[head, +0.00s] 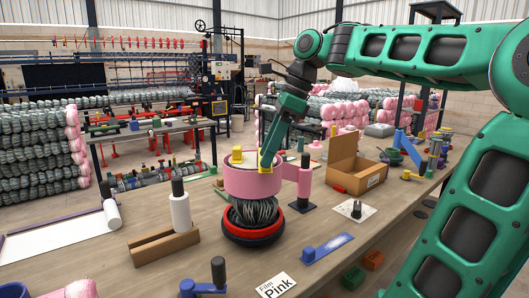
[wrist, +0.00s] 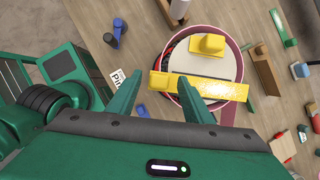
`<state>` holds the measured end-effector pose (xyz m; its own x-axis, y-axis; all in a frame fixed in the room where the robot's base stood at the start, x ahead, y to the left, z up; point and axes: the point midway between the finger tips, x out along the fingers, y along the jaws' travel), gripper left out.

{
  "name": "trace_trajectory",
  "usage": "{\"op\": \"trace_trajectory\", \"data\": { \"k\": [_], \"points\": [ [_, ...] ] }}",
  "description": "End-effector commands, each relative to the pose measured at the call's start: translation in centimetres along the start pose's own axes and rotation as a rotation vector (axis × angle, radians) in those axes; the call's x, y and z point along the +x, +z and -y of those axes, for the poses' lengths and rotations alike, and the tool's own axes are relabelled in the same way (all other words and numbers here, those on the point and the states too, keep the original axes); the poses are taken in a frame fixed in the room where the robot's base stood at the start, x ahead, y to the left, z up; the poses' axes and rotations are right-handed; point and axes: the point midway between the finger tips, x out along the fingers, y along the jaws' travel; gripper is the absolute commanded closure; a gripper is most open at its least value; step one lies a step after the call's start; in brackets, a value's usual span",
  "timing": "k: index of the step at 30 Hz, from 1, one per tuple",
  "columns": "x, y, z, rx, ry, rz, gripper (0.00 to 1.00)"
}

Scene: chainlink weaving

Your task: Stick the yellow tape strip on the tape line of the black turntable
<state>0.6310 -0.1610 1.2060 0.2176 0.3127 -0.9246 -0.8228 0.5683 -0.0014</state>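The yellow tape strip (wrist: 215,88) lies across the top of a pink-rimmed drum (head: 245,186) in the wrist view, with a thicker block at its left end. My gripper (wrist: 160,78) is open; its fingers stand apart over that left end, with visible gaps. In the head view my gripper (head: 266,163) points down at the drum's right rim, where a bit of yellow shows. A yellow block (wrist: 207,45) sits on the drum top. A black round base (head: 236,239) with a red ring, likely the turntable, stands below the drum. I cannot make out its tape line.
A blue strip with a block handle (head: 328,248) lies front right of the base. An open cardboard box (head: 355,172) and a "Film Pink" card (head: 276,285) are also on the table.

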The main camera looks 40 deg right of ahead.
Motion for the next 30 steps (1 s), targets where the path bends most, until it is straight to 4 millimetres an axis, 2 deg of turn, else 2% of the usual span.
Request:
{"op": "trace_trajectory", "data": {
  "k": [7,11,24,30],
  "points": [
    [-0.1,0.0,0.0,0.0,0.0,0.0,0.54],
    [-1.1,0.1,0.0,-0.002,-0.001,0.001,0.54],
    [-8.7,0.2,0.2,-0.001,-0.002,0.001,0.54],
    [-10.5,0.1,0.2,0.0,-0.001,-0.001,0.54]
  ]
}}
